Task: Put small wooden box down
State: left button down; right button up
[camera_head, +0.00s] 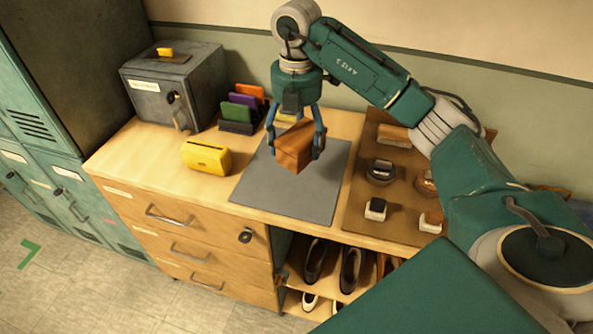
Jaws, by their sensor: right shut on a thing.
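A small wooden box (293,150) with reddish-brown sides hangs between the blue fingers of my right gripper (297,140). The gripper points down and is shut on the box from both sides. The box is tilted in the picture, with one corner towards me. It is over the grey mat (317,195) on the wooden cabinet top; whether it touches the mat I cannot tell. My left gripper is not in view.
A brown board (360,190) with brushes and tins lies right. Shoes (350,268) fill shelves below. The mat's front is clear.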

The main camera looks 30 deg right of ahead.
notch_tip(320, 180, down, 5)
jog(key=shift+w+d+f+p, duration=0.1)
jog(key=shift+p, duration=0.35)
jog(key=shift+f, duration=0.5)
notch_tip(320, 180, down, 4)
jog(key=shift+r+p, duration=0.2)
jog(key=shift+p, duration=0.2)
jog(key=shift+f, duration=0.15)
jog(key=shift+f, duration=0.15)
jog(key=o, duration=1.4)
jog(key=shift+c, duration=0.2)
